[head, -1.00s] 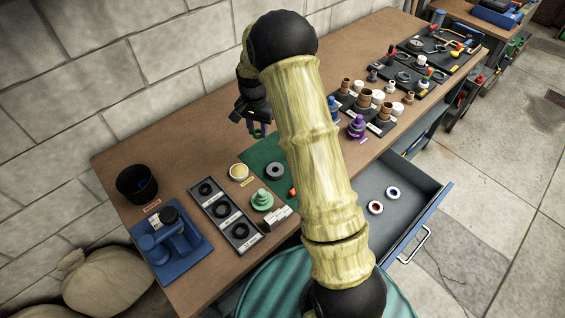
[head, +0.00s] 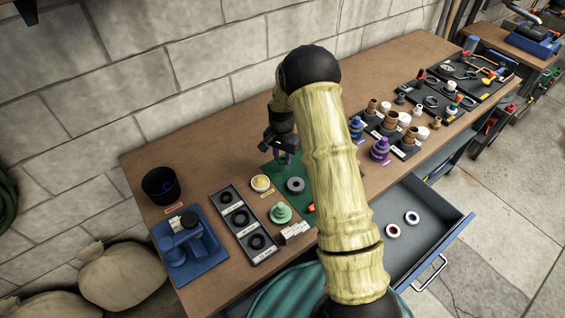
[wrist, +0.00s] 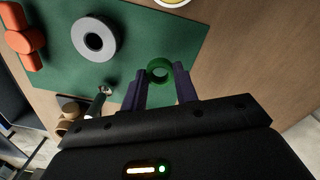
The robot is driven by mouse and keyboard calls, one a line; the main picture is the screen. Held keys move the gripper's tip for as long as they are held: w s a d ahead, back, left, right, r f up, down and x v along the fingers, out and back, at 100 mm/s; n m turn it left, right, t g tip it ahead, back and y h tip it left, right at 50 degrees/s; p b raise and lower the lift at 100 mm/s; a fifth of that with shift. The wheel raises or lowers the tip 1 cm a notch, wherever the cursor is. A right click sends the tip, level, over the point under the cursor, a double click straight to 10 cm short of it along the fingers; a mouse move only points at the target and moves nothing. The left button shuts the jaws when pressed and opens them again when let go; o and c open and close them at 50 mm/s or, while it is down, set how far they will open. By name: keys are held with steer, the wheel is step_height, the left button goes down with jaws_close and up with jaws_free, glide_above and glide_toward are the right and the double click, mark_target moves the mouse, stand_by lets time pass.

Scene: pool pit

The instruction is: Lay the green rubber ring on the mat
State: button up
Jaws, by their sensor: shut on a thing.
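My gripper (wrist: 160,82) is shut on the green rubber ring (wrist: 159,69), which sits between the fingertips in the wrist view. In the head view my gripper (head: 287,155) hangs at the far side of the green mat (head: 277,174), and the ring is too small to make out there. The mat also fills much of the wrist view (wrist: 135,38), behind the ring. The ring appears above the mat's surface; the exact gap cannot be told.
A yellow-filled dish (head: 261,183) stands beside the mat. An open drawer (head: 425,225) juts out in front.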

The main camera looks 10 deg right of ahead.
mark_target(282, 169)
steer(key=shift+f+p, duration=0.45)
steer(key=shift+f, duration=1.35)
steer(key=shift+f, duration=0.2)
steer(key=o, duration=0.9)
steer(key=shift+o, duration=0.2)
steer(key=shift+r, duration=0.1)
step_height(282, 169, up, 12)
steer(key=b, duration=0.3)
steer(key=shift+r, duration=0.15)
